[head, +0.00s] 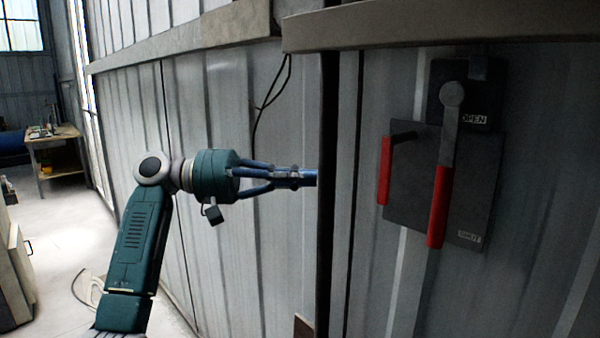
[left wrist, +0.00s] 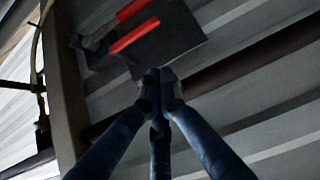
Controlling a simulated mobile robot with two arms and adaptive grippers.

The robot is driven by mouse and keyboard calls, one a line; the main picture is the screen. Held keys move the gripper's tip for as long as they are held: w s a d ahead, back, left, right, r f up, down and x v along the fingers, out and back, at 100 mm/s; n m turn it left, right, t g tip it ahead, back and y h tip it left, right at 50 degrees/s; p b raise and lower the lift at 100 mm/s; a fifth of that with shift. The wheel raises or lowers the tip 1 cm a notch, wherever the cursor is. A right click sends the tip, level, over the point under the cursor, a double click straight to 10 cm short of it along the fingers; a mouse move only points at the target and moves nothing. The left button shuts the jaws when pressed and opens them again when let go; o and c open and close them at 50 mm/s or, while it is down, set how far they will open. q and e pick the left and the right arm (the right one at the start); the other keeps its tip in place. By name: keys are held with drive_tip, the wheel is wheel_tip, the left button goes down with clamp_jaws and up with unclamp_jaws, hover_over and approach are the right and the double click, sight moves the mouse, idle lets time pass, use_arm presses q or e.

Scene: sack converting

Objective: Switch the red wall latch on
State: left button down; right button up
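The red wall latch is on a dark plate (head: 407,190) on the corrugated wall. Its grey lever (head: 449,125) hangs down from a pivot beside the "OPEN" label, with a long red handle (head: 438,205) near the "SHUT" label. A shorter red handle (head: 383,170) is at the plate's left. In the left wrist view, the dark plate (left wrist: 180,32) and a red handle (left wrist: 134,36) lie beyond the fingertips. My left gripper (head: 308,178) is left of the latch, apart from it. Its fingers meet at the tips (left wrist: 159,84), with nothing visible between them. My right gripper is out of view.
A dark vertical post (head: 327,220) stands between my left gripper and the latch in the head view. A horizontal beam (head: 440,27) runs above the latch. A black cable (head: 265,105) hangs on the wall. A workbench (head: 55,138) stands far left, with open floor before it.

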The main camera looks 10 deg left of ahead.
sight(385, 171)
use_arm(q)
drive_tip(key=s+d+p, duration=0.1)
drive_tip(key=d+p, duration=0.2)
drive_tip(key=d, duration=0.6)
drive_tip(key=shift+s+d+p, duration=0.25)
drive_tip(key=shift+d+p, duration=0.05)
drive_tip(key=shift+d, duration=0.05)
drive_tip(key=shift+s+d+f+n+h, duration=0.1)
drive_tip(key=shift+d+f+n+h, duration=0.1)
drive_tip(key=shift+n+h, duration=0.1)
